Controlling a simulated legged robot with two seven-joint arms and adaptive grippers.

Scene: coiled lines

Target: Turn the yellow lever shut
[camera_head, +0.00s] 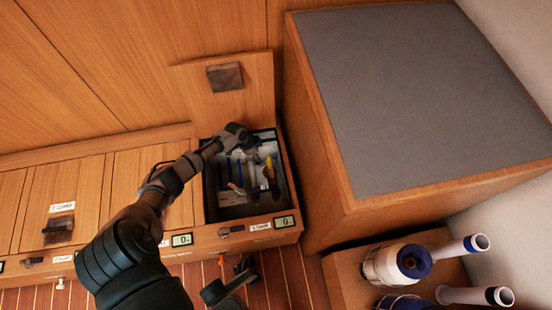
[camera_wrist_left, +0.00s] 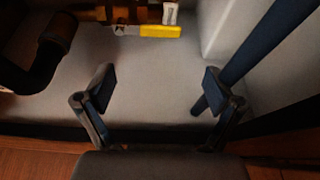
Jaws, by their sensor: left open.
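The yellow lever (camera_wrist_left: 160,31) lies level at the top middle of the left wrist view, by a pale fitting. In the head view the lever (camera_head: 268,162) is a small yellow spot inside the open compartment (camera_head: 209,205). My left gripper (camera_wrist_left: 156,85) is open and empty, its two fingers spread apart below the lever in the wrist view, not touching it. In the head view my left arm reaches over the compartment, with the left gripper (camera_head: 262,141) near its far side. A dark part (camera_head: 222,291) at the bottom looks like my right gripper; its fingers are unclear.
Blue pipes (camera_head: 238,172) stand in the compartment; one dark blue pipe (camera_wrist_left: 257,58) runs close beside the right finger. A raised wooden lid (camera_head: 229,105) stands behind. A grey-topped box (camera_head: 420,95) rises at right. White winches (camera_head: 397,264) sit lower right.

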